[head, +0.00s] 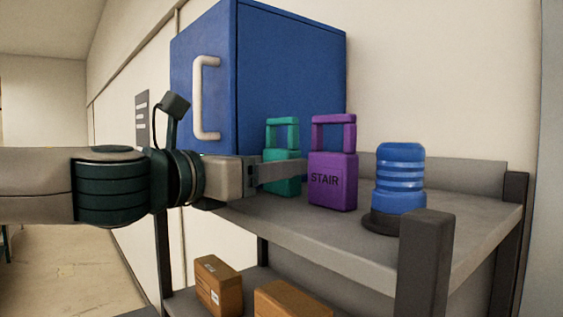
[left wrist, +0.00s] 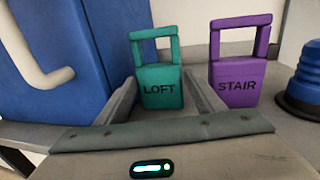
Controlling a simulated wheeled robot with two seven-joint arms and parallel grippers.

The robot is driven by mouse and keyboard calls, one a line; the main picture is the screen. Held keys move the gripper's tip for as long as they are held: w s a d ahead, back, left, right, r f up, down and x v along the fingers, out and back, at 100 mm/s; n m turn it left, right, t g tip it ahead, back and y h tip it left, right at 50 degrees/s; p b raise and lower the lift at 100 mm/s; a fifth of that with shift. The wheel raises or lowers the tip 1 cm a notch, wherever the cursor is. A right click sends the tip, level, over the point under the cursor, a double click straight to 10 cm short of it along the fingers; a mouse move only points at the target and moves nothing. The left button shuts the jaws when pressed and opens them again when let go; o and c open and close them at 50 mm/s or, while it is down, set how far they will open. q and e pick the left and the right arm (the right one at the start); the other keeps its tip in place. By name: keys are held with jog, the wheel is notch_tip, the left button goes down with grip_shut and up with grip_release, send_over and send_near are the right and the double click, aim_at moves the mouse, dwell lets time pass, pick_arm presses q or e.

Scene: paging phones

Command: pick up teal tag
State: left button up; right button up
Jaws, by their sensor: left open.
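The teal tag (head: 281,134), a block with a loop handle, stands upright on the grey shelf (head: 445,237). In the left wrist view the teal tag (left wrist: 161,88) reads LOFT and stands between my open fingers. My left gripper (head: 290,173) reaches in from the left, and a finger crosses in front of the teal tag's lower part. In the left wrist view my left gripper (left wrist: 162,95) shows a finger on each side of it; I cannot tell whether they touch it. My right gripper is not in view.
A purple tag (head: 333,178) reading STAIR stands close to the right of the teal tag. A blue ribbed beacon-like object (head: 400,178) stands further right. A blue cabinet (head: 290,75) is behind. Brown boxes (head: 218,286) sit on the lower shelf.

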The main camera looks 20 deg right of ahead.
pick_arm(q)
jog(key=c, duration=0.8)
jog(key=shift+r, duration=0.1)
jog(key=shift+s+r+b, duration=0.1)
jog(key=shift+r+b, duration=0.1)
jog(key=shift+b, duration=0.3)
notch_tip(320, 180, up, 12)
jog(key=f, duration=0.1)
jog(key=shift+s+a+b, duration=0.6)
jog(key=shift+s+a, duration=0.2)
jog(key=shift+s, duration=2.4)
jog(key=shift+s+a+b, duration=0.6)
jog(key=shift+s+a, duration=0.2)
jog(key=shift+s, duration=2.45)
jog(key=shift+s+a+b, duration=0.6)
jog(key=shift+s+a, duration=0.2)
jog(key=shift+s, duration=2.4)
